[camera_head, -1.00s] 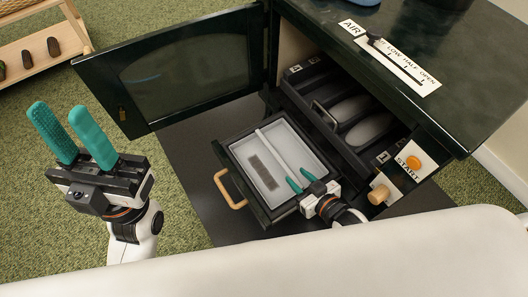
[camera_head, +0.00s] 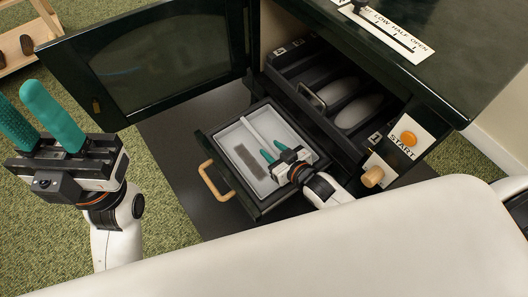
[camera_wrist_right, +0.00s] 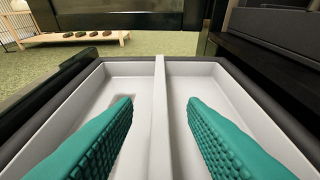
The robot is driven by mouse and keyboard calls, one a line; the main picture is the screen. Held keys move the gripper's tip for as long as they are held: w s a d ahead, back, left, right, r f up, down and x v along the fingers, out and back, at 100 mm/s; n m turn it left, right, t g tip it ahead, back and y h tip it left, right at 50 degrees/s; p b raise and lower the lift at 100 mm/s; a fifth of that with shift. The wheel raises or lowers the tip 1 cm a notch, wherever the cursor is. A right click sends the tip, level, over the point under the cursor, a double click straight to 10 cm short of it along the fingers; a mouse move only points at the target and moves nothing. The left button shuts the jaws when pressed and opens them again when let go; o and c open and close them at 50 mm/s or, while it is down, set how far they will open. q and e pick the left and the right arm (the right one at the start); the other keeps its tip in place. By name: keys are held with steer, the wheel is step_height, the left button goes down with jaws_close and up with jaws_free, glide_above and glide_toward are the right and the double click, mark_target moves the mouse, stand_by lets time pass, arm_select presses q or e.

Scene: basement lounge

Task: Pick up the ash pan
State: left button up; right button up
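The ash pan (camera_head: 230,137) is a light grey rectangular tray with a raised bar along its middle and a dark grey patch on its floor. It sits inside the pulled-out dark drawer (camera_head: 263,210). My right gripper (camera_head: 271,149) is open over the pan, its teal fingers pointing into it. In the right wrist view the pan (camera_wrist_right: 90,118) fills the middle, and my right gripper (camera_wrist_right: 160,101) has one finger on each side of the bar, apart from it. My left gripper (camera_head: 20,92) is open and empty at the left, away from the stove.
The drawer has a wooden handle (camera_head: 215,182). The stove's glass door (camera_head: 165,62) stands open behind it. Dark slots with a metal handle (camera_head: 312,97) lie at the right. An orange START button (camera_head: 408,139) and wooden knob (camera_head: 373,176) are nearby. A low wooden rack (camera_head: 22,50) stands far left.

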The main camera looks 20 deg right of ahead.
steer(key=shift+b+x, duration=0.55)
steer(key=shift+x, duration=0.85)
steer(key=shift+f, duration=0.1)
jaws_close()
